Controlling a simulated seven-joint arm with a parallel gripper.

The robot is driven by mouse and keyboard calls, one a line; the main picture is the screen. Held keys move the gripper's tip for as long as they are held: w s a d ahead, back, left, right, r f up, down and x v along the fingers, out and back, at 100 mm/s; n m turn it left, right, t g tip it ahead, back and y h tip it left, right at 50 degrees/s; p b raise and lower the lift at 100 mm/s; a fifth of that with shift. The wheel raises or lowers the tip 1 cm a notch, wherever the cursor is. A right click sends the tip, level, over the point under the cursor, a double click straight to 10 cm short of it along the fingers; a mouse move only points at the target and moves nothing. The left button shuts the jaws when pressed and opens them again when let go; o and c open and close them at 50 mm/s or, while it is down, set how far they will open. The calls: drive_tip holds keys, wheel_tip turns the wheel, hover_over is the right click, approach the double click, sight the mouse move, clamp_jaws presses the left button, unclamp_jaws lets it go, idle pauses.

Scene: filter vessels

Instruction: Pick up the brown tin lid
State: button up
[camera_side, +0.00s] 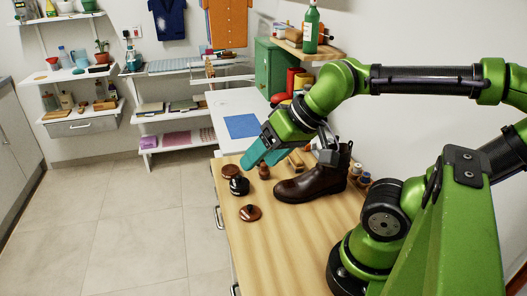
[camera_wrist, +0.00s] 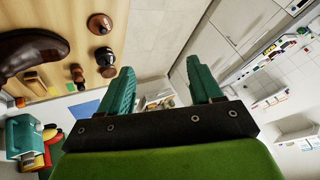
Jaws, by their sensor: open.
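The brown tin lid (camera_side: 250,214), a low round disc with a dark knob on top, lies on the wooden worktop (camera_side: 258,262) near its left edge. In the wrist view it shows at the top (camera_wrist: 98,27). My gripper (camera_side: 252,160) has teal fingers, open and empty, in the air above the far part of the worktop. The lid lies nearer the side camera than the fingers, apart from them. In the wrist view the two fingertips (camera_wrist: 161,80) are spread with nothing between them.
A black knobbed piece (camera_side: 239,187) and a round brown tin (camera_side: 231,171) stand beyond the lid. A small brown bottle-like item (camera_side: 264,172) is close by. A brown boot (camera_side: 312,184) stands to the right. The worktop's near part is clear.

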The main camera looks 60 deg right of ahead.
drive_tip(key=o, duration=0.6)
drive_tip(key=m+g+h, duration=0.2)
drive_tip(key=g, duration=0.5)
hover_over(250, 206)
wheel_tip(250, 206, down, 8)
wheel_tip(250, 206, down, 16)
drive_tip(key=shift+f, duration=0.1)
